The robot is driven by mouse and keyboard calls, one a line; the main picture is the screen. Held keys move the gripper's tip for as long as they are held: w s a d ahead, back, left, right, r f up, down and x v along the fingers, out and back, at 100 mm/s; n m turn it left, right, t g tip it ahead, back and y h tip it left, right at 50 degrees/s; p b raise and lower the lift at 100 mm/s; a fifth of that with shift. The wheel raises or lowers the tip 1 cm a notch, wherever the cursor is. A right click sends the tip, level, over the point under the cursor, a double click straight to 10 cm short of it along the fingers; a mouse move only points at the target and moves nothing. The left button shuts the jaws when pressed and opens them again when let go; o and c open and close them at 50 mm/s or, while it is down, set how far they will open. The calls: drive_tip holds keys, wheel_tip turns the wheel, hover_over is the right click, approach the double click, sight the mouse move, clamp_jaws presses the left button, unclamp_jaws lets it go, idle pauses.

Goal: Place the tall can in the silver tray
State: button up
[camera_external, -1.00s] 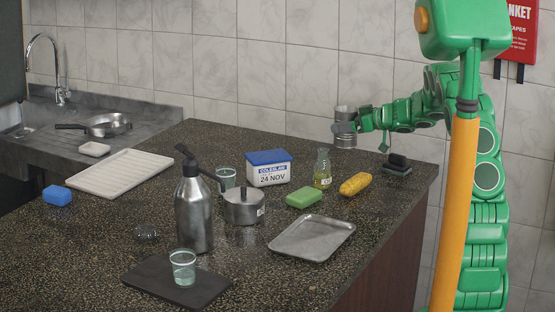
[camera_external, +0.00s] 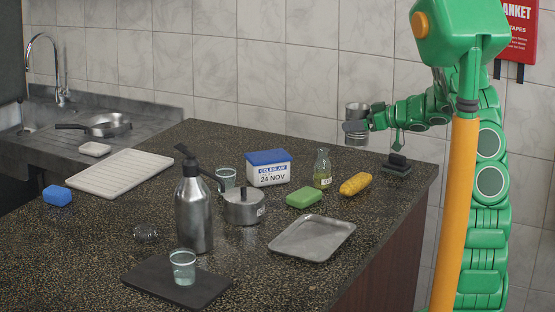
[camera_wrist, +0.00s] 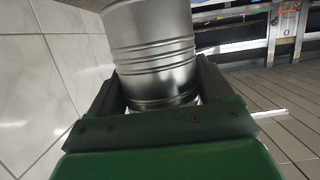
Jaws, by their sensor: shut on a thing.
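The tall can (camera_external: 357,111) is a silver ribbed cylinder, held upright in the air above the back right of the counter. The silver tray (camera_external: 313,239) lies flat and empty on the counter near the front right edge, below and to the left of the can.
The tiled wall is close behind.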

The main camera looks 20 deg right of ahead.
drive_tip(key=s+a+n+g+y, duration=0.1)
drive_tip(key=s+a+n+g, duration=0.35)
drive_tip(key=s, duration=0.85)
drive_tip(key=s+a+n+g+y, duration=0.2)
drive_tip(key=s+a+n+g, duration=0.3)
drive_tip(key=s, duration=0.9)
drive_tip(key=s+a+n+g+y, duration=0.15)
drive_tip(key=s+a+g, duration=0.35)
drive_tip(key=s, duration=0.8)
drive_tip(key=t, duration=0.1)
hover_over(319, 236)
drive_tip(key=shift+h, duration=0.25)
drive_tip(key=shift+f, duration=6.2)
drive_tip(key=shift+f, duration=0.1)
drive_tip(key=o, duration=0.9)
drive_tip(key=shift+o, duration=0.2)
